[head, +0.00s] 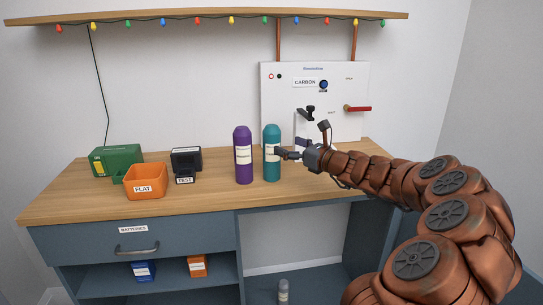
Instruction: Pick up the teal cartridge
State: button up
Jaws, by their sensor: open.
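The teal cartridge (272,139) stands upright on the wooden counter, with a pale label around its middle. The purple cartridge (243,154) stands upright just left of it. My gripper (282,153) reaches in from the right at label height. It is open, and its fingertips overlap the right side of the teal cartridge in the head view. I cannot tell whether the fingers touch the cartridge or sit around it. Part of the teal label is hidden behind the fingers.
Left on the counter (205,199) are an orange bin (146,191) labelled FLAT, a green box (115,157) and a black tester (186,158). A white panel (345,83) labelled CARBON, with a red lever (358,108), stands behind. The front-middle counter is clear.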

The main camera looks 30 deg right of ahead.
aim_at(279, 143)
jog(key=shift+a+x, duration=0.1)
jog(key=shift+x, duration=1.6)
jog(key=shift+a+x, duration=0.15)
jog(key=shift+x, duration=1.5)
jog(key=shift+r, duration=0.1)
jog(key=c, duration=1.5)
